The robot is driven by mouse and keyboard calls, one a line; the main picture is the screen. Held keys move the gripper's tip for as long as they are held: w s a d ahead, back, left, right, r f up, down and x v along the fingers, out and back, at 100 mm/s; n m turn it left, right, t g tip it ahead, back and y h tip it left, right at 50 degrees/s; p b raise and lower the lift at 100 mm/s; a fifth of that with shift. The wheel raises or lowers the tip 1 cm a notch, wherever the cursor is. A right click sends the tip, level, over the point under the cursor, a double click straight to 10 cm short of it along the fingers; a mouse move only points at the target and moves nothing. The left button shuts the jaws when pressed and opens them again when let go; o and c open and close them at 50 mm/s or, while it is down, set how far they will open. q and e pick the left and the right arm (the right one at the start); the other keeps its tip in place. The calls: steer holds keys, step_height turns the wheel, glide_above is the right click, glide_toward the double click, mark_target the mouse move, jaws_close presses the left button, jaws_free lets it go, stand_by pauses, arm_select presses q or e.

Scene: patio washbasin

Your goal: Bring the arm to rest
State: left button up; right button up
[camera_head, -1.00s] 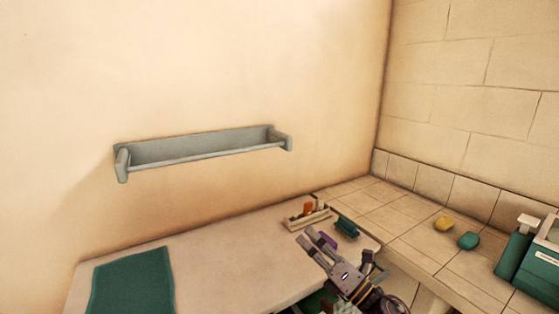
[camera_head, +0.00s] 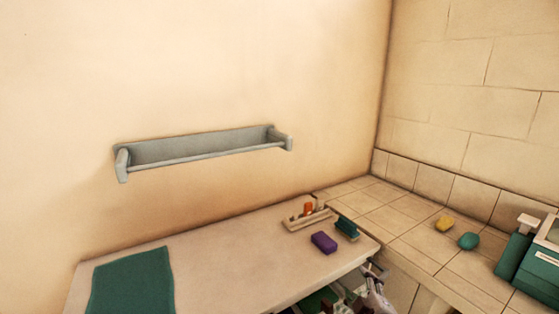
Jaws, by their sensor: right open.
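My right gripper (camera_head: 374,283) shows at the lower right, below the front edge of the counter (camera_head: 225,255). It is open, with nothing seen between its fingers, and is partly cut off by the bottom of the picture. A purple block (camera_head: 324,242) lies on the counter near its right end, apart from the gripper. My left gripper is out of view.
A small tray (camera_head: 294,221) with an orange item (camera_head: 308,209) and a green brush-like block (camera_head: 347,228) are by the purple block. A green cloth (camera_head: 132,282) lies left. A grey rail (camera_head: 205,153) is on the wall. Yellow (camera_head: 444,224) and green (camera_head: 468,241) lumps sit on tiles.

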steer(key=s+f+m+g, duration=0.4)
steer(key=s+f+g, duration=0.3)
steer(key=s, duration=0.4)
steer(key=s+f+m+g, duration=0.45)
steer(key=s+f, duration=0.35)
steer(key=s, duration=0.2)
step_height(320, 180, down, 33)
steer(key=s+d, duration=0.1)
steer(key=s, duration=0.2)
steer(key=s+d+f+g, duration=0.1)
steer(key=s+d+f, duration=0.1)
steer(key=s+f, duration=0.7)
steer(key=s+d+f+g, duration=0.1)
steer(key=s+d+f, duration=0.2)
steer(key=s+f, duration=0.7)
steer(key=shift+s+d+f, duration=0.25)
steer(key=shift+s+d, duration=0.05)
steer(key=shift+s, duration=0.8)
